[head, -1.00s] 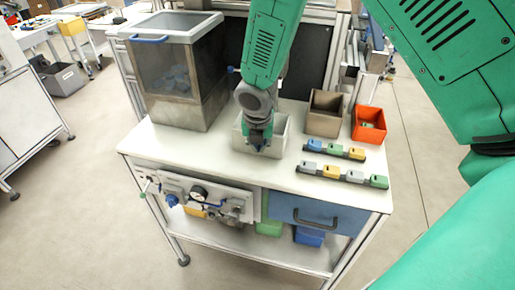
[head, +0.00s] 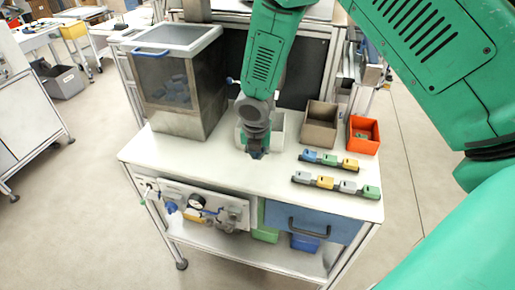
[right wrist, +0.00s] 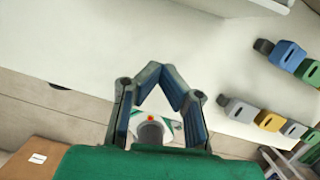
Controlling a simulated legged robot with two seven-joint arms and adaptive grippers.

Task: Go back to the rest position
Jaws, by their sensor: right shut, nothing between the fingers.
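My right gripper (head: 257,152) hangs from the green arm over the white workbench (head: 190,152), in front of the white bin (head: 278,135). It is shut with nothing between its fingers. In the right wrist view the gripper (right wrist: 162,75) shows with its two blue-padded fingertips meeting, over the bench's front area. The gripper hides part of the white bin. My left gripper is not in view.
A clear-sided container (head: 175,85) stands at the back left of the bench. A brown bin (head: 319,130) and an orange bin (head: 362,140) stand right. Two rows of coloured blocks, a back row (head: 329,160) and a front row (head: 336,185), lie before them.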

